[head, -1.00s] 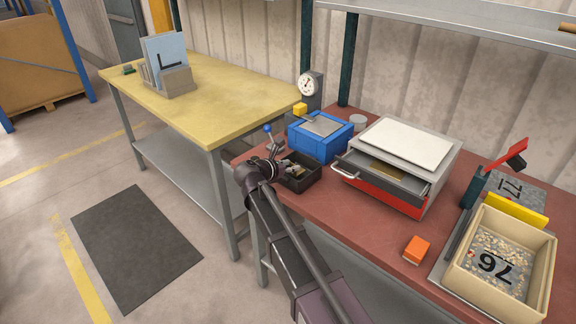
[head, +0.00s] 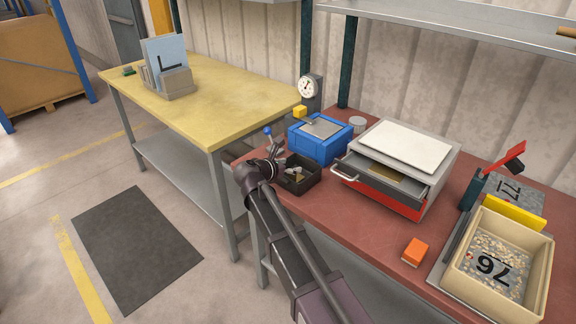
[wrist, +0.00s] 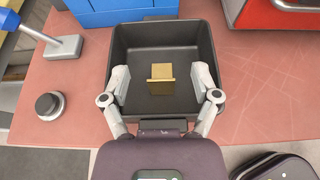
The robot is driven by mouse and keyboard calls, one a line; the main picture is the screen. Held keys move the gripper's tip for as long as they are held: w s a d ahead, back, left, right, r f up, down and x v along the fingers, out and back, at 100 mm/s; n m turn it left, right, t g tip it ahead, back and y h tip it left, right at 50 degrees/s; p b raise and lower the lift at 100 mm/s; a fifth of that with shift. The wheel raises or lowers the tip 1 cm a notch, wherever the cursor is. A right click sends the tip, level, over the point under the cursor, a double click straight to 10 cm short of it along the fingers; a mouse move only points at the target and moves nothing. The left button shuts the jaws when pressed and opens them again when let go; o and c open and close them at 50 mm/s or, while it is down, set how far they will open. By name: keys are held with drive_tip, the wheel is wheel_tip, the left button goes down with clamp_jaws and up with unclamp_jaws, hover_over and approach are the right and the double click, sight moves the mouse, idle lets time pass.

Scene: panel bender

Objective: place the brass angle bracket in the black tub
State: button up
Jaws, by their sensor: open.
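The brass angle bracket (wrist: 161,73) lies inside the black tub (wrist: 121,45), near the middle of its floor, with one flange standing up. The tub also shows in the head view (head: 314,179), on the red-brown bench's left end. My gripper (wrist: 160,80) is open, its two fingers spread to either side of the bracket with clear gaps. In the head view my gripper (head: 277,157) is over the tub's left side, and the bracket is too small to make out clearly.
A blue box (head: 330,142) stands right behind the tub. A grey and red drawer unit (head: 405,165) with an open drawer is to the right. A blue-knobbed lever (wrist: 62,46) and a round black knob (wrist: 49,105) are left of the tub.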

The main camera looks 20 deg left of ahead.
drive_tip(key=p+v, duration=0.4)
drive_tip(key=v, duration=0.8)
drive_tip(key=shift+s+r, duration=0.1)
drive_tip(key=shift+r, duration=0.05)
idle(1.2)
